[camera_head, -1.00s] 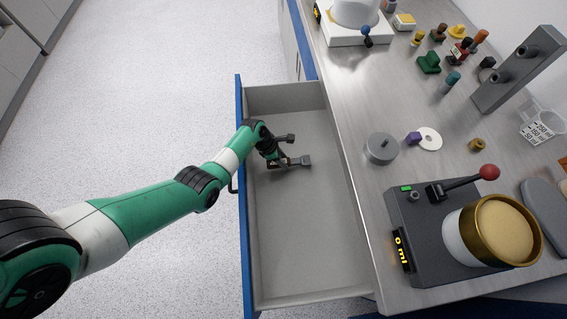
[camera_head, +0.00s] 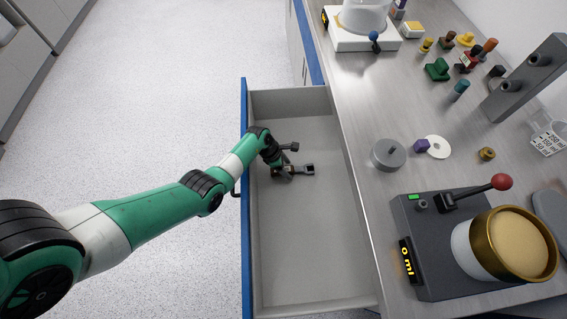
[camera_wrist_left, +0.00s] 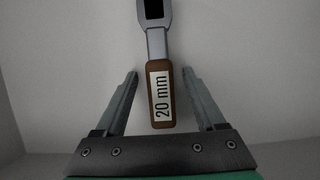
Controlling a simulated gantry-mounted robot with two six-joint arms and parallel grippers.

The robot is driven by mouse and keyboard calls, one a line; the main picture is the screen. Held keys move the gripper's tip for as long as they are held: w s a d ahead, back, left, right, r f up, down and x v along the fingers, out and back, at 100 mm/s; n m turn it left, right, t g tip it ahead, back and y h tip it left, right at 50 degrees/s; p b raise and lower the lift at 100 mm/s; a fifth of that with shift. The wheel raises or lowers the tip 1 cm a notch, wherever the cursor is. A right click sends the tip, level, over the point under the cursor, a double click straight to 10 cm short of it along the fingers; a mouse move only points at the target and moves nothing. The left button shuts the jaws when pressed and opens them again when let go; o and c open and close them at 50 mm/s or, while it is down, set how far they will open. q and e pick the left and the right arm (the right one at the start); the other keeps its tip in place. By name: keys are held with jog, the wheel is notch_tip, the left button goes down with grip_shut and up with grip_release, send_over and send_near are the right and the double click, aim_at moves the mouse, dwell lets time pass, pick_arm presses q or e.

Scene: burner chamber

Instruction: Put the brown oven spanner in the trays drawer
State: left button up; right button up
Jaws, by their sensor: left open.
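The brown oven spanner (camera_head: 306,169) is in the open drawer (camera_head: 305,245), near its far end. In the left wrist view, its grey shaft and brown handle with a "20 mm" label (camera_wrist_left: 161,95) lie between the fingers. My left gripper (camera_head: 286,160) reaches over the drawer's blue front and down inside. Its fingers (camera_wrist_left: 160,74) are open, with a visible gap on each side of the handle. I cannot tell whether the spanner rests fully on the drawer floor. My right gripper is not in view.
The steel counter (camera_head: 365,205) borders the drawer on the right. It holds a dark device with a red-knobbed lever (camera_head: 502,182), a brass-rimmed pot (camera_head: 515,245), a grey round weight (camera_head: 388,155) and several small knobs. The drawer's near half is bare.

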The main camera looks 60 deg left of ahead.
pick_arm(q)
jog(key=p+v, duration=0.7)
jog(key=v, duration=0.5)
jog(key=shift+p, duration=0.35)
jog(key=shift+a, duration=0.1)
